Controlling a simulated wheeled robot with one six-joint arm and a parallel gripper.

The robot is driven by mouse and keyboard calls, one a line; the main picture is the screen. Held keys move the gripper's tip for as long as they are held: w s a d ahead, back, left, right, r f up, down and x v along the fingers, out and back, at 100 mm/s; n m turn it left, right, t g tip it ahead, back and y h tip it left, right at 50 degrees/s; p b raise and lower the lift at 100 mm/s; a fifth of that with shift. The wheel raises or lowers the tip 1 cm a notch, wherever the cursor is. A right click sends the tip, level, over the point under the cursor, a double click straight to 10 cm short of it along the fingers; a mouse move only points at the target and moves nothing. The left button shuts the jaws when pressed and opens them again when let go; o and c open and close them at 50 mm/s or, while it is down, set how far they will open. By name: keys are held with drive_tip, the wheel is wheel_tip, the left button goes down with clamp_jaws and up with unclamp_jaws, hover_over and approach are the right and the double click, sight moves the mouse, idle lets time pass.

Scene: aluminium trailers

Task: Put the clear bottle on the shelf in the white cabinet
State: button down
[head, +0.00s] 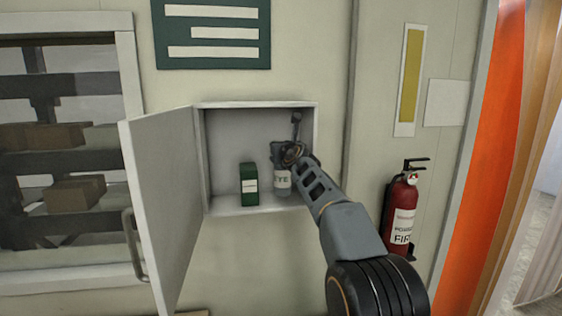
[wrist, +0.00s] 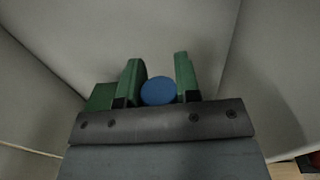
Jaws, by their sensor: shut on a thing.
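The white cabinet (head: 261,106) hangs on the wall with its door (head: 165,205) open to the left. My gripper (wrist: 158,88) is inside it at the right and is shut on the clear bottle (head: 283,184), which is upright with a pale label. In the wrist view its round blue cap (wrist: 158,91) shows between the two green fingers. The bottle's base is at or just over the shelf floor (head: 262,208); I cannot tell whether it touches. My wrist hides part of the bottle's top in the head view.
The cabinet's right wall is close to my gripper. A red fire extinguisher (head: 401,214) hangs at the right of my arm.

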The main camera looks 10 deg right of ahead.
sight(282, 170)
drive_tip(key=shift+f+b, duration=0.8)
drive_tip(key=shift+f, duration=0.45)
drive_tip(key=shift+f, duration=0.15)
drive_tip(key=c, duration=0.8)
unclamp_jaws()
